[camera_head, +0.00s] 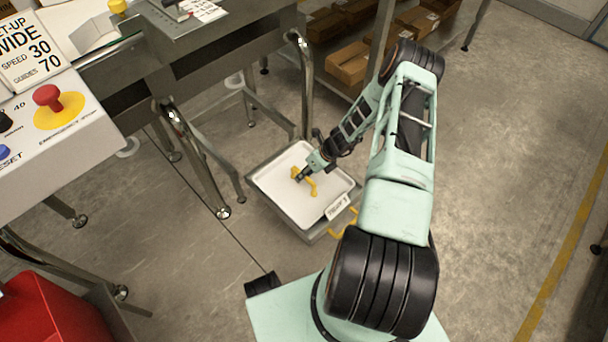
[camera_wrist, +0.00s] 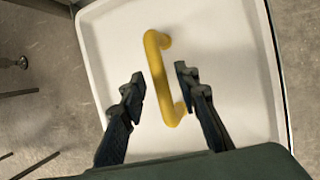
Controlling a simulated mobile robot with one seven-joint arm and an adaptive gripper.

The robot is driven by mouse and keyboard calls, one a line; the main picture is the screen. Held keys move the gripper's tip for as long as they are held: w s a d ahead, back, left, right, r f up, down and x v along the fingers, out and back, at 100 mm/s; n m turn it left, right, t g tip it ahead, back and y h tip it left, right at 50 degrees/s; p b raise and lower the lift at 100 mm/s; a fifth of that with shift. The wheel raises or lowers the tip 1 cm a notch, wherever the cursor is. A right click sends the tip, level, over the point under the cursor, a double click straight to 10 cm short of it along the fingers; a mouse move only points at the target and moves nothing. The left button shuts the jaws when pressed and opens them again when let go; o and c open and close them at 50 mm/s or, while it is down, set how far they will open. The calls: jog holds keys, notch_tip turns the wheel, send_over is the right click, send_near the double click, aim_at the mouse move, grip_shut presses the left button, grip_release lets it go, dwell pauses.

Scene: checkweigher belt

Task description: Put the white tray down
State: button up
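The white tray (camera_head: 282,195) lies flat on a low grey metal stand (camera_head: 318,232) on the floor side of the conveyor. It fills much of the wrist view (camera_wrist: 232,62). A yellow bar handle (camera_wrist: 158,62) rises from the middle of the tray. My gripper (camera_head: 302,176) is over the tray at this handle. In the wrist view my gripper (camera_wrist: 160,82) is open, with one finger on each side of the handle and gaps visible between fingers and handle. The gripper's tips partly hide the handle in the head view.
A label (camera_head: 338,207) is at the stand's near right corner, with a yellow handle (camera_head: 345,224) beside it. The conveyor's steel legs (camera_head: 305,85) stand close behind and left. Cardboard boxes (camera_head: 348,62) sit on a rack behind. The floor to the right is clear.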

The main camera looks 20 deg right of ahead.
jog(key=p+v, duration=0.2)
jog(key=v, duration=0.9)
jog(key=shift+p, duration=0.35)
